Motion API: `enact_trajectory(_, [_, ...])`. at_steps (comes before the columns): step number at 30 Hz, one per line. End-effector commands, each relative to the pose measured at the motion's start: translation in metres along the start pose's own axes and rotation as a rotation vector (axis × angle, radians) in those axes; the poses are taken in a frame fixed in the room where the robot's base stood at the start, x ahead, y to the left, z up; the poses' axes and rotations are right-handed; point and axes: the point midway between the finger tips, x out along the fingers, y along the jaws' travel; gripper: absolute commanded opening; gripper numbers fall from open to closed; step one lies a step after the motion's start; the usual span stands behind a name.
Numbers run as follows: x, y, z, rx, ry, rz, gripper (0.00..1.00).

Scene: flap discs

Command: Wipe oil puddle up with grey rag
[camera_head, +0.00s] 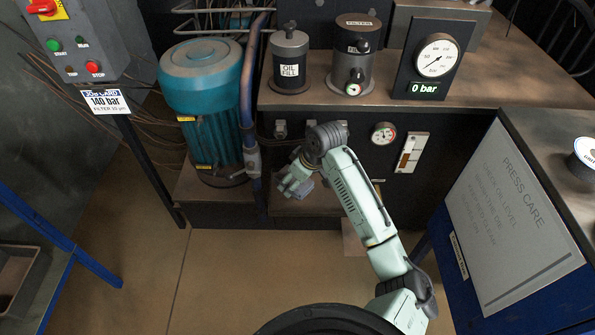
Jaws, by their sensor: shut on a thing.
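My gripper (288,190) is low in front of the dark hydraulic unit, just above its front ledge (310,207). It is shut on a small grey-blue piece of cloth, the grey rag (304,188), which shows beside the fingers. Most of the rag is hidden by the gripper. I cannot tell whether the rag touches the ledge. No oil puddle can be clearly made out; the gripper and arm cover part of the ledge.
A teal motor (203,95) and a blue pipe (249,90) stand just left of the gripper. The unit's front, with a gauge (383,134), is behind the arm. A workbench (550,130) is at right. The floor (230,275) at front left is clear.

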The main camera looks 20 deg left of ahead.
Motion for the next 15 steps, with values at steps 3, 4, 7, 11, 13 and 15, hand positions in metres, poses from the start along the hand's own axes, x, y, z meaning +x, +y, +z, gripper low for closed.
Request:
enact_trajectory(3, [-0.014,0.0,-0.007,-0.001,0.0,0.0,0.32])
enact_trajectory(4, [-0.016,0.0,-0.008,-0.001,0.0,0.0,0.32])
enact_trajectory(7, [-0.021,0.0,-0.009,0.0,0.0,0.0,0.32])
enact_trajectory(11, [-0.021,0.0,-0.009,0.0,0.0,0.0,0.32])
enact_trajectory(13, [-0.021,0.0,-0.009,0.0,0.0,0.0,0.32])
enact_trajectory(15, [-0.02,0.0,-0.009,0.0,-0.001,0.0,0.32])
